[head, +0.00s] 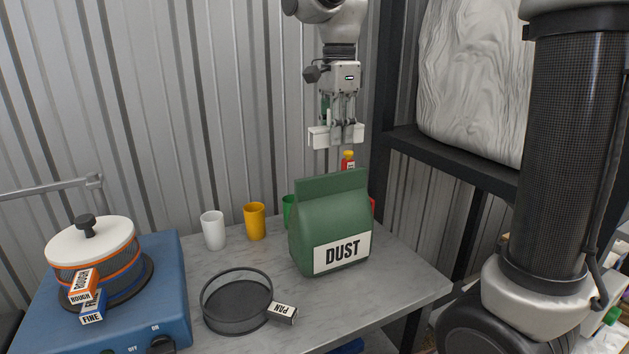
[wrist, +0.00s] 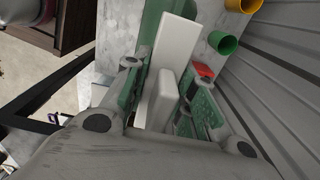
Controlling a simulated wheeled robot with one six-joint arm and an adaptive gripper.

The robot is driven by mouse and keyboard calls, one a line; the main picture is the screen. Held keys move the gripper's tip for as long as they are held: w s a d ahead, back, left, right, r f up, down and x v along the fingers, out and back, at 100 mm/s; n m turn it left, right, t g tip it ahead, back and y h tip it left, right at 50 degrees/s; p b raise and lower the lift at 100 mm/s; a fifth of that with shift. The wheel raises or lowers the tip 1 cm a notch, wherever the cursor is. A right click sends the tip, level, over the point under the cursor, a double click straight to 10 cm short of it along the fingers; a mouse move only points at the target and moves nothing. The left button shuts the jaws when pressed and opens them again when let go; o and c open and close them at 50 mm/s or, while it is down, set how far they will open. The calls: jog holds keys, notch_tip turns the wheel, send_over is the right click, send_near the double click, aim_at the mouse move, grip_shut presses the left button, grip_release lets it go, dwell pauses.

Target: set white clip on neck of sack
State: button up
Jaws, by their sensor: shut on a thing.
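The green sack (head: 332,222) labelled DUST stands upright on the grey table, its flat neck (head: 331,183) at the top. My gripper (head: 336,125) is above the sack and shut on the white clip (head: 336,135), held level and apart from the neck in the head view. In the wrist view the white clip (wrist: 168,65) lies between the fingers of my gripper (wrist: 165,95). Part of the green sack (wrist: 148,28) shows behind it there. The fingers and clip hide much of the sack in that view.
White (head: 213,230), yellow (head: 255,221) and green (head: 288,211) cups stand behind and left of the sack. A round dark pan (head: 237,302) lies in front; a blue stove (head: 135,325) is left. A dark shelf (head: 455,158) is right.

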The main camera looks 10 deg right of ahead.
aim_at(332, 173)
jog(key=f, duration=1)
jog(key=shift+w+a, duration=0.25)
jog(key=shift+w, duration=0.1)
jog(key=shift+f, duration=0.1)
jog(key=o, duration=1)
notch_tip(332, 173, up, 12)
jog(key=shift+r, duration=0.15)
jog(key=s+d+f+n+t, duration=0.1)
jog(key=s+d+f+n, duration=0.2)
jog(key=s+d+n, duration=0.2)
jog(key=s+d+f+n+t, duration=0.2)
jog(key=s+d+n, duration=0.3)
jog(key=s, duration=0.4)
jog(key=s+d+f+n+t, duration=0.1)
jog(key=s+d+f+n, duration=0.3)
jog(key=s, duration=0.3)
jog(key=shift+d+f+n, duration=0.15)
jog(key=shift+d+n, duration=0.3)
jog(key=shift+n, duration=0.45)
